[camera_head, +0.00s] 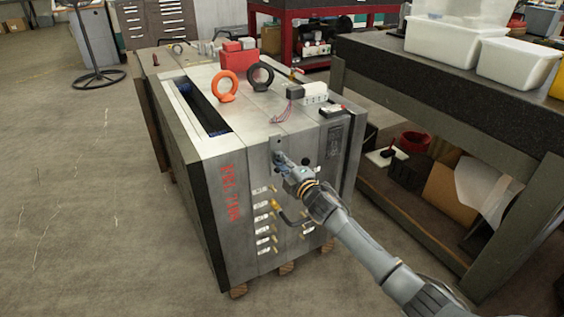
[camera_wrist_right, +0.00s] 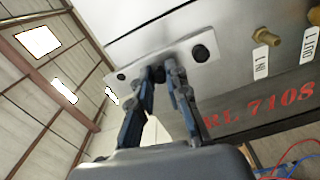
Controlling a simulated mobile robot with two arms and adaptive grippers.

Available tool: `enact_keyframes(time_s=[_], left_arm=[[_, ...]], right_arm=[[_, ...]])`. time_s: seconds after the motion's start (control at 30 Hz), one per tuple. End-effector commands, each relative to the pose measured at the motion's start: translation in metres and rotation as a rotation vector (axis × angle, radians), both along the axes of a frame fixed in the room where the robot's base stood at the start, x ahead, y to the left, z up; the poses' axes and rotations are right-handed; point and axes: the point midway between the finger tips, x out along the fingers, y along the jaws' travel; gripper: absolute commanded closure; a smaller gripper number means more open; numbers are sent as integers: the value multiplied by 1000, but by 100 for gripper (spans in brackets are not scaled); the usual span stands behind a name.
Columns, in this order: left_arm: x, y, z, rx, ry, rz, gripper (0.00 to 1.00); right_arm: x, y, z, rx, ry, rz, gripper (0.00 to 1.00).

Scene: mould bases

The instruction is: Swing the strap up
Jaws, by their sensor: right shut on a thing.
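The strap is a light grey metal plate (camera_wrist_right: 187,50) with a dark bolt or hole near each end, against the mould's face in the right wrist view. In the head view, a small part of the strap (camera_head: 278,151) shows on the mould's front face near the top edge, and my gripper hides the rest. My right gripper (camera_head: 286,165) is shut on the strap; its fingers (camera_wrist_right: 164,76) meet at the plate's edge in the wrist view. The mould base (camera_head: 245,165) is a large grey steel block with red lettering. My left gripper is not in view.
Orange (camera_head: 224,87) and black (camera_head: 260,75) eye bolts stand on top. A dark workbench (camera_head: 440,75) is close on the right.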

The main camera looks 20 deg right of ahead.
Motion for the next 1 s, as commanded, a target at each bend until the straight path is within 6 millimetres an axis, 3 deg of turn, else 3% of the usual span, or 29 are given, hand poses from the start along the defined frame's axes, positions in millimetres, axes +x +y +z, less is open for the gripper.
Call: enact_keyframes(time_s=[0.13, 0.17, 0.2, 0.63, 0.77, 1.0], left_arm=[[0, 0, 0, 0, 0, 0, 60], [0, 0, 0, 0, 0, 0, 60], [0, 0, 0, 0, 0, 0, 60], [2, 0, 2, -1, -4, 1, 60], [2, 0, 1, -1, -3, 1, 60], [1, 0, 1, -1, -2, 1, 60]], right_arm=[[0, 6, 0, 5, -3, 11, 100], [0, 6, 0, 5, -3, 11, 82], [-1, 6, 0, 5, -2, 11, 74], [-7, 1, -1, 2, 1, 3, 74], [-23, -1, -3, 1, 4, 4, 74], [-71, -4, -3, 2, 3, 7, 74]])
